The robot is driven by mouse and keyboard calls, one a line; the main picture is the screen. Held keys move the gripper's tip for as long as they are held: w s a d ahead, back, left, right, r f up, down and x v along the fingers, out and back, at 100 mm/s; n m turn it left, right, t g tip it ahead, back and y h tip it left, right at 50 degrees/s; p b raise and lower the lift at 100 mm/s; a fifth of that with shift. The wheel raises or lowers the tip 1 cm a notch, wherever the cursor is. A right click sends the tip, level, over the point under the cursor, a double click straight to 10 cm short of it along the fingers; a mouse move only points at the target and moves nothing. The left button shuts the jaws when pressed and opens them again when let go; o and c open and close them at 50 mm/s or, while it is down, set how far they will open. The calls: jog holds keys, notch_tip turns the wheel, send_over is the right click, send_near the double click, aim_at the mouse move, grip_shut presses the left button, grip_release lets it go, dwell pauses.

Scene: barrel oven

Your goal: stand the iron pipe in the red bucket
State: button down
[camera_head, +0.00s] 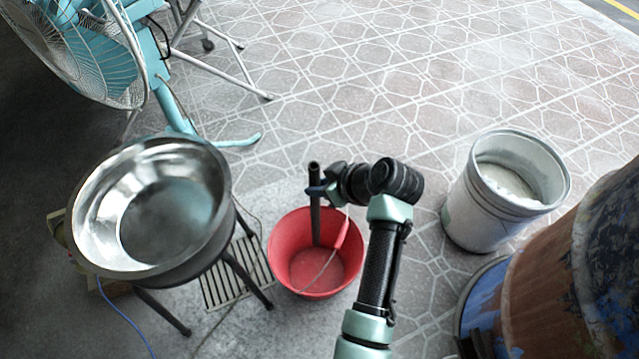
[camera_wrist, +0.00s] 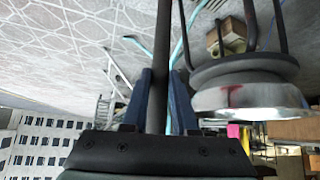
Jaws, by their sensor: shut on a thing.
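The iron pipe (camera_head: 314,205) is a dark, thin rod, upright in the head view. Its lower part shows against the inside of the red bucket (camera_head: 283,247); I cannot tell whether its lower end touches the bottom. My gripper (camera_head: 318,189) is shut on the pipe near its upper end, above the bucket's rim. In the wrist view the pipe (camera_wrist: 162,60) runs between the two blue fingers of my gripper (camera_wrist: 162,100). The bucket stands on the floor with its wire handle, which has a red grip, across the opening.
A steel bowl (camera_head: 95,205) on a black stand is left of the bucket, with a floor grate (camera_head: 235,275) between. A white bucket (camera_head: 478,215) and a rusty barrel (camera_head: 560,270) are at the right. A fan (camera_head: 85,50) is at the upper left.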

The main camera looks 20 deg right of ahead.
jog(key=shift+f+b, duration=5.6)
jog(key=shift+f, duration=2.45)
jog(key=c, duration=0.6)
grip_release()
jog(key=shift+f, duration=0.1)
jog(key=p, duration=0.7)
send_near(318, 224)
jog(key=shift+v, duration=1.8)
